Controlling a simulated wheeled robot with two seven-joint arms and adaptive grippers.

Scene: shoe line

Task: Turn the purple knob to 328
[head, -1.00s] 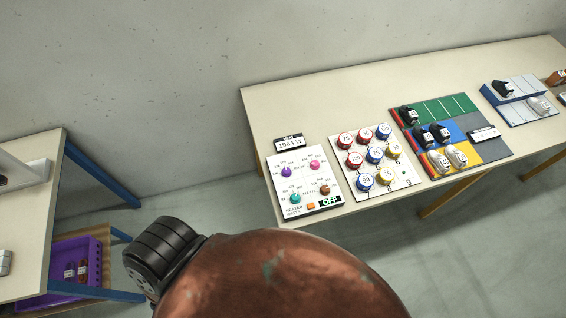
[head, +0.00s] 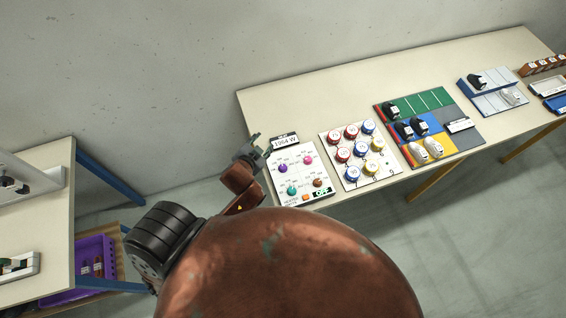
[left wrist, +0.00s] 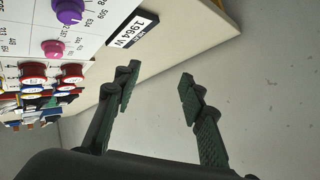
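The purple knob (head: 283,168) sits at the upper left of the white heater panel (head: 318,195) on the long table. In the left wrist view the purple knob (left wrist: 68,11) is at the top left, beside a numbered scale. What its pointer reads is too small to tell. My left gripper (head: 256,143) is over the table's left end, just left of the panel. In the left wrist view my left gripper (left wrist: 158,88) is open and empty, its two fingers well apart, with the knob outside them. My right gripper is not in view.
The panel also has pink (head: 308,160), teal (head: 292,190) and brown (head: 318,182) knobs. A display (head: 284,141) reading 1964 W stands behind it. Right of it are a board of numbered caps (head: 357,181) and a coloured shoe board (head: 464,141). A purple crate (head: 110,250) is at lower left.

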